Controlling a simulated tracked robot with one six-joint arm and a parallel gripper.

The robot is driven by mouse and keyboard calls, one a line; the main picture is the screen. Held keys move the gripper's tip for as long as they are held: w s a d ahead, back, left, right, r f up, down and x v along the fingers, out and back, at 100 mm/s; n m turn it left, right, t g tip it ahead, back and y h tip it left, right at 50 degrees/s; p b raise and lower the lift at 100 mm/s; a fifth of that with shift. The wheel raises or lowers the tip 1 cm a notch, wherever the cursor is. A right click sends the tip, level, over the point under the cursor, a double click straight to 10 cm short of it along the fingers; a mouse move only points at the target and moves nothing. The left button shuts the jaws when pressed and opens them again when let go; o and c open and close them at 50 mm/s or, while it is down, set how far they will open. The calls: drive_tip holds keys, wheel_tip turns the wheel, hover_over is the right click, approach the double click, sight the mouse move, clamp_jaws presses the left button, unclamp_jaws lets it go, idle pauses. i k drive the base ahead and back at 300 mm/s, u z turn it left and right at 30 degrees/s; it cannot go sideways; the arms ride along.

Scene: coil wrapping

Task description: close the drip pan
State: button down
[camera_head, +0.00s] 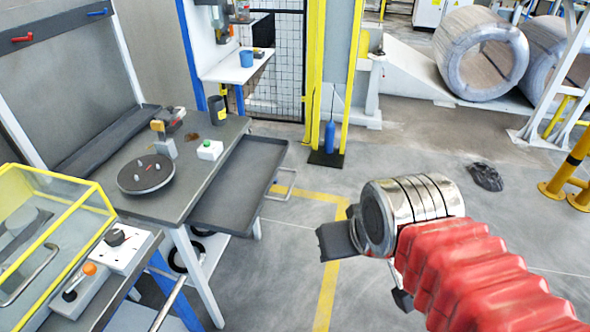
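The drip pan (237,192) is a shallow dark grey tray with a raised rim. It sticks out, pulled open, from the right side of the grey worktable (140,205). Its pale bar handle (287,184) is on its right end, over the floor. My gripper (362,268) is to the right of the pan and nearer to me, apart from the handle. Its dark parts show beside and below the silver wrist, which hides much of them. Whether the fingers are apart is not clear, and nothing is seen held.
The worktable carries a round turntable (146,174), a green-button box (210,150) and a dark cup (217,110). A yellow-framed clear case (60,235) stands at left. A yellow post (315,75) and blue bottle (330,136) stand behind the pan. Floor between pan and gripper is clear.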

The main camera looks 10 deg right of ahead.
sight(231, 204)
drive_tip(key=u, duration=0.35)
drive_tip(key=i, duration=0.85)
drive_tip(key=u, duration=0.55)
